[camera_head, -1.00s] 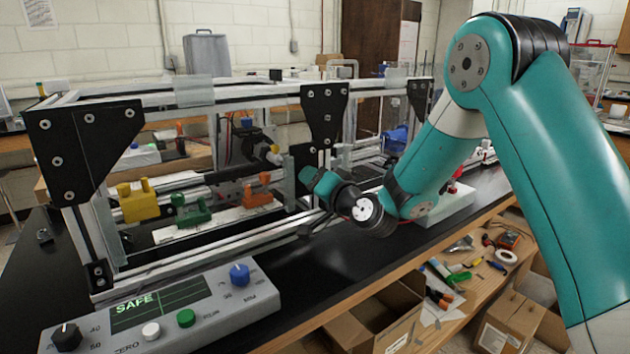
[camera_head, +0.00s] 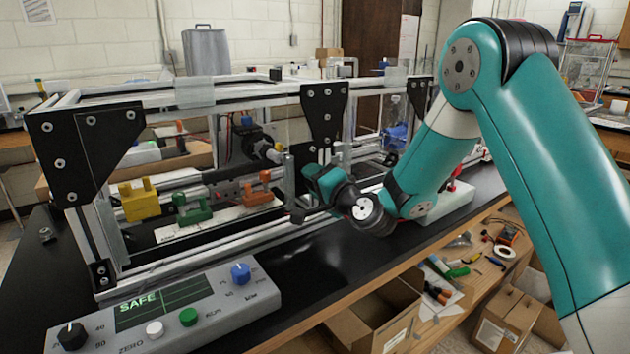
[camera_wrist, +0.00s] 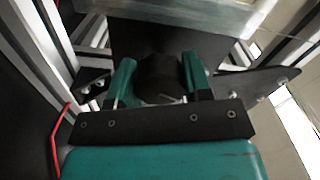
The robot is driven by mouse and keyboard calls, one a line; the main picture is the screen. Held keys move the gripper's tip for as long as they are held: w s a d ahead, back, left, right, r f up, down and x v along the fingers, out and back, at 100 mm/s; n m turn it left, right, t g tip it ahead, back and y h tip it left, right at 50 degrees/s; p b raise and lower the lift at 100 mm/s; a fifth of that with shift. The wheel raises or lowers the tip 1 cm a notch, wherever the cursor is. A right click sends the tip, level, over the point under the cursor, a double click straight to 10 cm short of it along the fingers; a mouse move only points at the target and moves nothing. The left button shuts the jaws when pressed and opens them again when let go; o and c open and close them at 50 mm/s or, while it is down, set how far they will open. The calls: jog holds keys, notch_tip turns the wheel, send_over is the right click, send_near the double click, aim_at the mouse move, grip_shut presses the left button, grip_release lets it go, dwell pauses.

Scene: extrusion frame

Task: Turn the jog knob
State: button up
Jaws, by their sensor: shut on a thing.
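My gripper (camera_wrist: 158,85) has its two teal fingers on either side of a dark round knob (camera_wrist: 158,72) in the wrist view and is shut on it. The knob looks black and sits against a dark plate; any mark or label on it is too dark to read. In the head view my gripper (camera_head: 318,182) is at the middle of the extrusion frame, by its central upright. The knob is hidden there behind my gripper and the frame parts.
The aluminium extrusion frame (camera_head: 145,101) surrounds the gripper's left side. A grey control panel (camera_head: 215,312) reading SAFE stands front left, with a blue knob (camera_head: 241,273), a black knob (camera_head: 71,336) and buttons. Yellow (camera_head: 140,203) and green (camera_head: 193,211) blocks sit inside the frame.

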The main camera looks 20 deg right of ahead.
jog(key=o, duration=0.6)
jog(key=shift+d, duration=0.1)
jog(key=shift+o, duration=0.2)
jog(key=shift+s+f+b, duration=0.1)
jog(key=shift+s+b, duration=0.1)
jog(key=shift+b, duration=0.2)
jog(key=b+v, duration=1.4)
jog(key=v, duration=0.3)
jog(key=shift+b, duration=0.4)
